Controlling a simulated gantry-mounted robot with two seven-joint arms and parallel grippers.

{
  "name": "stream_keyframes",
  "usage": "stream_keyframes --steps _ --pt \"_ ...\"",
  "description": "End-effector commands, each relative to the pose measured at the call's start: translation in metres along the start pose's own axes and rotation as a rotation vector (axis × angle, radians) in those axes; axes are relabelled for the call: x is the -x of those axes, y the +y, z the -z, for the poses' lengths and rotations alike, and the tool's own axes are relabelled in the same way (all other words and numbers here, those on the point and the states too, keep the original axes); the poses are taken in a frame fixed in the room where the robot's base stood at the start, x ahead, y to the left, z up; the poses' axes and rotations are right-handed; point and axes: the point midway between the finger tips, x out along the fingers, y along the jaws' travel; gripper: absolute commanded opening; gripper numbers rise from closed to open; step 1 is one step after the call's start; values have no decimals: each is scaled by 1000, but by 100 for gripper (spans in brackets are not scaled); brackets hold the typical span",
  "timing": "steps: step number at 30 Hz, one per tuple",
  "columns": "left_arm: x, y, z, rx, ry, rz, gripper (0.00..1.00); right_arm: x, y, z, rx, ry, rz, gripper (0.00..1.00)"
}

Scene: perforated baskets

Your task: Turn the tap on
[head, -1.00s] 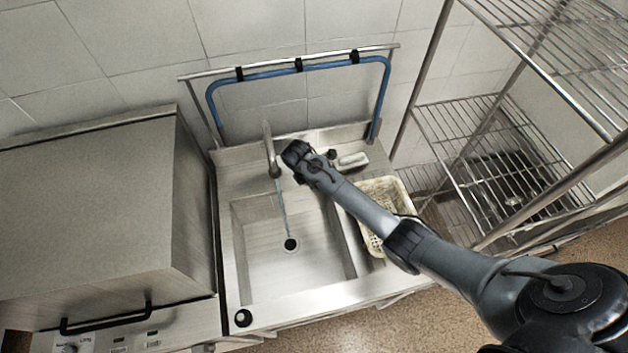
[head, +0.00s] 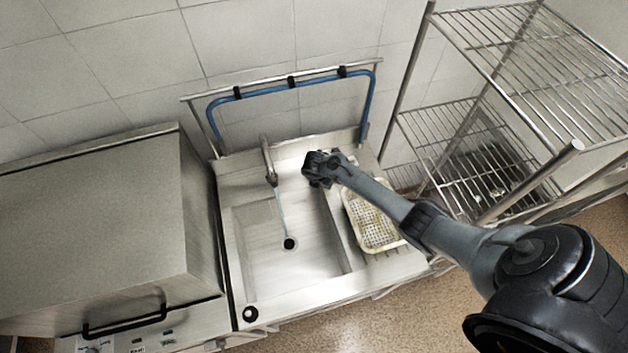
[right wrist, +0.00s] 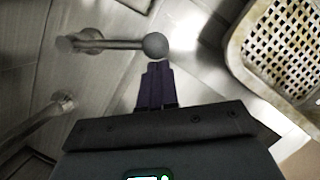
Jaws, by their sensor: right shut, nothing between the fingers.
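The metal tap (head: 268,160) stands at the back of the steel sink. A thin bluish stream of water (head: 281,212) runs from its spout down towards the drain. In the right wrist view a lever with a round ball end (right wrist: 154,45) sticks out from its mount at the left. My right gripper (head: 311,172) is to the right of the tap, above the sink's back right part. In the right wrist view its fingertips (right wrist: 157,68) are shut and empty, just below the ball end in the picture; I cannot tell if they touch it. My left gripper is not in view.
A cream perforated basket (head: 374,246) sits on the sink's right side, partly behind my right arm. A blue hose on a rail (head: 290,83) is behind the sink. A steel cabinet (head: 90,220) stands left and a wire rack (head: 500,60) right. The basin (head: 310,255) is empty.

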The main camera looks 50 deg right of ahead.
Motion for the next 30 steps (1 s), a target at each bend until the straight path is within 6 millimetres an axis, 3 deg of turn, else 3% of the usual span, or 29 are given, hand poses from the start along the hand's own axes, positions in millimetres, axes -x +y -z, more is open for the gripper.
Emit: stream_keyframes --steps 10,30 --pt "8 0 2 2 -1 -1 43 -6 -8 -18 157 -2 -47 0" --pt "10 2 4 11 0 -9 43 -6 -8 -21 188 -1 -58 0"
